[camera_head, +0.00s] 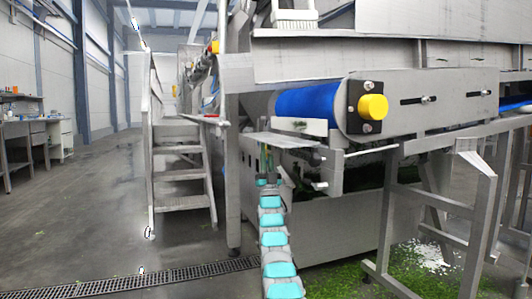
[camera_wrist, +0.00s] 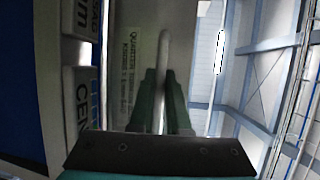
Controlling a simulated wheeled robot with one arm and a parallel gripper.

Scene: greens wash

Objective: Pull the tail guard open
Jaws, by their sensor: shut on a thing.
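The tail guard (camera_head: 285,140) looks like the thin metal plate below the blue roller, seen nearly edge-on in the head view. In the wrist view a grey panel (camera_wrist: 185,45) with a printed label fills the middle, probably the same guard. A pale bar handle (camera_wrist: 163,50) runs upright in front of it. My gripper (camera_head: 266,151) is at the plate's underside, at the end of my teal arm. In the wrist view my gripper (camera_wrist: 161,80) has its two green fingers on either side of the bar, shut on it. The finger contact is partly hidden in the head view.
The blue roller (camera_head: 307,103) with a yellow end cap (camera_head: 372,107) sits just above. Metal steps (camera_head: 181,175) stand to the left. A grey support frame (camera_head: 480,205) stands at right. Green scraps (camera_head: 345,282) litter the floor; the left aisle is open.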

